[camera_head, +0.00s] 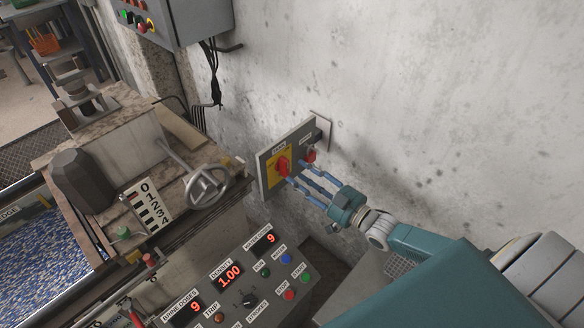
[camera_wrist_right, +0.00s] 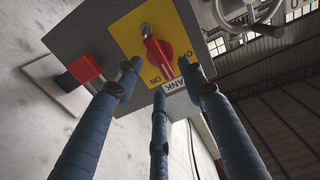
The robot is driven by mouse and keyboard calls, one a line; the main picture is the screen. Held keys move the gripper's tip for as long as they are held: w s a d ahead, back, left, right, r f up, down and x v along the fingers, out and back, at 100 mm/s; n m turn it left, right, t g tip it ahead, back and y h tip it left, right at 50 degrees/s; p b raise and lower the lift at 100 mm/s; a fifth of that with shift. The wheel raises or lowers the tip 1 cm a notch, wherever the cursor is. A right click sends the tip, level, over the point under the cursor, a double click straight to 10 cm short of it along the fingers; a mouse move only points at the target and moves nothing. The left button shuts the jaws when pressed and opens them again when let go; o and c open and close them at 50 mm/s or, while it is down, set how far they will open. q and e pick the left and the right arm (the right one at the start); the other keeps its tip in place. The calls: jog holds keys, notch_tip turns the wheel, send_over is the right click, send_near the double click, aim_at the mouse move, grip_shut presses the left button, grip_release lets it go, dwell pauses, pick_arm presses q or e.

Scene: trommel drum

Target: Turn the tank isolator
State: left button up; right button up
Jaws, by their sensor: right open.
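The tank isolator is a red rotary handle (camera_head: 283,165) on a yellow plate, on a grey box (camera_head: 263,179) fixed to the concrete wall. In the right wrist view the red handle (camera_wrist_right: 158,52) sits between ON and OFF markings, above a label reading TANK (camera_wrist_right: 180,85). Its exact setting is hard to tell. My right gripper (camera_head: 300,177) has its blue fingers spread and pointing at the box. In the wrist view the open fingers (camera_wrist_right: 160,72) surround the handle's area, with no clear contact visible. My left gripper is not in view.
A second red control (camera_wrist_right: 84,69) sits beside the isolator on the box. Below is a control panel (camera_head: 228,276) with red displays and buttons. A handwheel (camera_head: 207,188) stands left of the box. A grey button box (camera_head: 172,20) hangs above. The wall at right is bare.

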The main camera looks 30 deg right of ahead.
aim_at(284, 167)
jog(key=x, duration=0.4)
jog(key=shift+w, duration=0.15)
jog(key=shift+f, duration=0.1)
jog(key=shift+c, duration=0.7)
jog(key=c, duration=0.9)
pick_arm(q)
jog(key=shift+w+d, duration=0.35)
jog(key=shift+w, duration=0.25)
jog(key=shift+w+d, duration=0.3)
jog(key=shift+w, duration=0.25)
